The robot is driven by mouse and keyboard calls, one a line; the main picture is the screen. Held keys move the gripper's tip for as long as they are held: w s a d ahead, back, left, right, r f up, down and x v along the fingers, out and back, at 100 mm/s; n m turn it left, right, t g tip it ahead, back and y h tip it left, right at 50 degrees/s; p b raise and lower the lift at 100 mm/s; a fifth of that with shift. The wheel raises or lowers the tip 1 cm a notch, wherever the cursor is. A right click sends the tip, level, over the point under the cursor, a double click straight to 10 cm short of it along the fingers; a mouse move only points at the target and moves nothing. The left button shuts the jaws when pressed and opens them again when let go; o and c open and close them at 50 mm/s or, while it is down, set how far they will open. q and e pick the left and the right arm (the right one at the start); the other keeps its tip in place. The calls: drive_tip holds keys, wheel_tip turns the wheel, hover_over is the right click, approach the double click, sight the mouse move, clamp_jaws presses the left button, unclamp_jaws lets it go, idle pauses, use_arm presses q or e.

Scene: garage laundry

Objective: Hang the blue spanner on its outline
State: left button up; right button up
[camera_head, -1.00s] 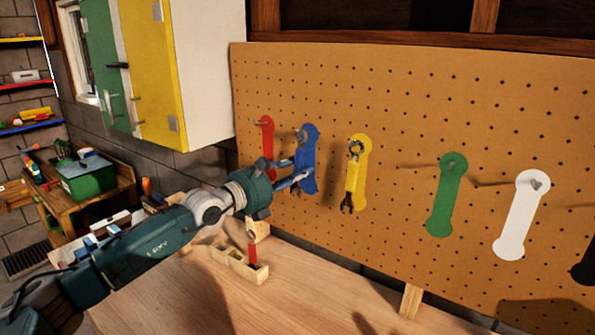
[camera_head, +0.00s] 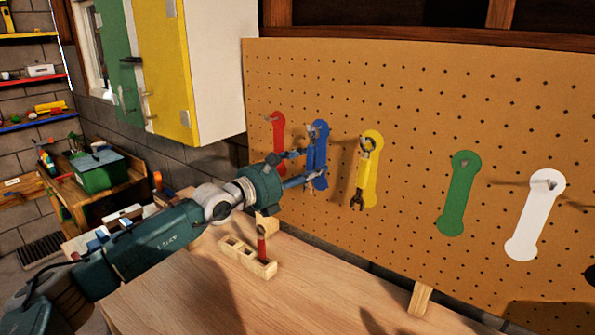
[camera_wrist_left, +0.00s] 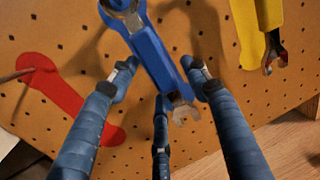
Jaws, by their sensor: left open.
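The blue spanner (camera_wrist_left: 154,52) is up against the pegboard at the blue outline (camera_head: 321,148). Its ring end is at the top by the peg, its open jaw end points down, and it covers much of the outline. Whether the ring is fully on the peg is hard to tell. My left gripper (camera_head: 312,164) is open at the blue spanner. In the left wrist view its fingers (camera_wrist_left: 158,68) stand on both sides of the handle, with gaps visible. My right gripper is not in view.
A yellow spanner (camera_head: 362,180) hangs at the yellow outline just right. The red (camera_head: 279,130), green (camera_head: 457,195) and white (camera_head: 534,215) outlines are bare, with pegs. A wooden rack (camera_head: 262,268) holding a red-handled tool stands on the workbench (camera_head: 215,295), below my arm.

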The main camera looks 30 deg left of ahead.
use_arm(q)
drive_tip(key=v, duration=1.1)
drive_tip(key=shift+s, duration=0.35)
drive_tip(key=shift+r, duration=0.1)
